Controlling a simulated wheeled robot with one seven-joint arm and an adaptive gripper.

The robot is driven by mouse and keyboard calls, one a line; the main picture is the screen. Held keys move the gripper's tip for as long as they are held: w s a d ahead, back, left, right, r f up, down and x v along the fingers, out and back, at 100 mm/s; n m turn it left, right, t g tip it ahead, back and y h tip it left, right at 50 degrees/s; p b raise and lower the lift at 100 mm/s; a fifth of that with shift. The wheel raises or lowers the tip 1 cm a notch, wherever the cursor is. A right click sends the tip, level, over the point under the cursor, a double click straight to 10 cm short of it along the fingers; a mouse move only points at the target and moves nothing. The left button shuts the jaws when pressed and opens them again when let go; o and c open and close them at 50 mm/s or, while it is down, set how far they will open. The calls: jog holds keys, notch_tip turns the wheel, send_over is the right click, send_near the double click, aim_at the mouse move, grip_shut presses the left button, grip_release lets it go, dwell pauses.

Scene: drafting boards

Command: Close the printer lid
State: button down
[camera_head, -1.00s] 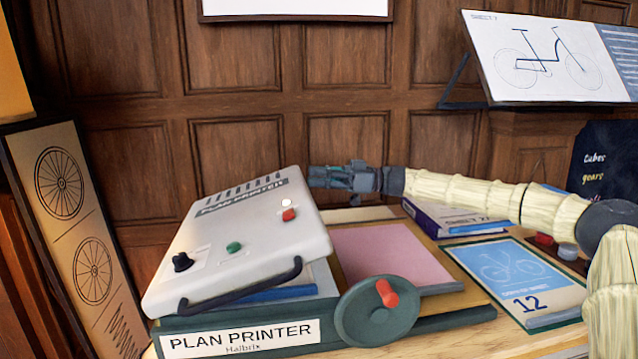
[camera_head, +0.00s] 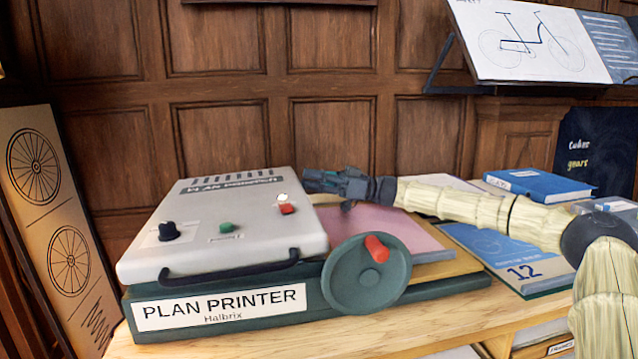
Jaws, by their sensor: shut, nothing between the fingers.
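The plan printer's pale grey lid (camera_head: 225,240) is down over the left part of the dark green printer base (camera_head: 315,312), with no clear gap seen along its front. A dark handle (camera_head: 228,266) runs along its front edge. The lid carries a black knob (camera_head: 168,231), a green button (camera_head: 227,227) and a red button (camera_head: 287,208). My gripper (camera_head: 308,181) is shut and empty. It reaches in from the right beside the lid's far right corner. Whether it touches the lid I cannot tell.
A green handwheel with a red grip (camera_head: 366,275) stands at the printer's front right. A pink sheet (camera_head: 410,236) lies on the bed under my arm. Blue books and folders (camera_head: 540,185) lie to the right. A panelled wall stands behind.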

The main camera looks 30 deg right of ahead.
jog(key=shift+a, duration=0.1)
dwell(0.5)
notch_tip(320, 180, up, 4)
jog(key=p+v, duration=0.1)
jog(key=v, duration=0.9)
jog(key=shift+f, duration=0.4)
